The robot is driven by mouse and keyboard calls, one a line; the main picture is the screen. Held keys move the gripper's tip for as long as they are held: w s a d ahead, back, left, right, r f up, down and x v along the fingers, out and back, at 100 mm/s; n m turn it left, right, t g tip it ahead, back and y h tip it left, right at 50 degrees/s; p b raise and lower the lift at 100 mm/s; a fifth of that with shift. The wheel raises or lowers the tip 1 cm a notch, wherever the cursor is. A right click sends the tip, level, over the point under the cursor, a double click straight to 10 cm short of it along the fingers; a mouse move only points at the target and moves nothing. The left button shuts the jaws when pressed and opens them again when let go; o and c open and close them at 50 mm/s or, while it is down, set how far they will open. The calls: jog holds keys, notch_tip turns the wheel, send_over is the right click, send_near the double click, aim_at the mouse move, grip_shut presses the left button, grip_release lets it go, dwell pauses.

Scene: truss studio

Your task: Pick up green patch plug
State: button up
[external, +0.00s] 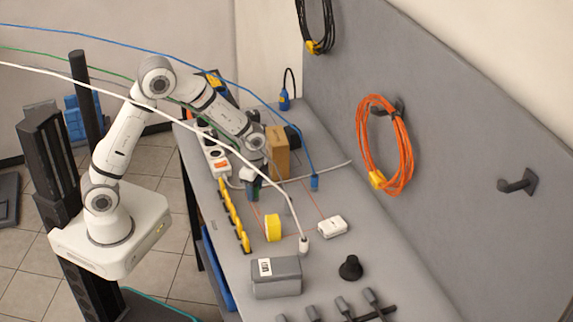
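My gripper (254,188) points down, low over the grey workbench (212,265), just in front of a cardboard box. It is small and dark here, and I cannot tell whether its fingers are open or shut. A green cable (60,55) comes in from the upper left and passes behind my arm. I cannot clearly make out the green patch plug; the gripper and arm may hide it. A blue plug (314,182) on a blue cable stands to the right of the gripper. A white plug (304,244) on a white cable stands nearer the front.
The cardboard box (277,153), white power strip (215,160), yellow strip (236,222) and yellow roll (273,228) surround the gripper. A white box (332,227), grey box (276,278) and black knob (350,268) stand nearer the front. An orange coil (384,145) hangs on the panel.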

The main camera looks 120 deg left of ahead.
jog(key=c, duration=1)
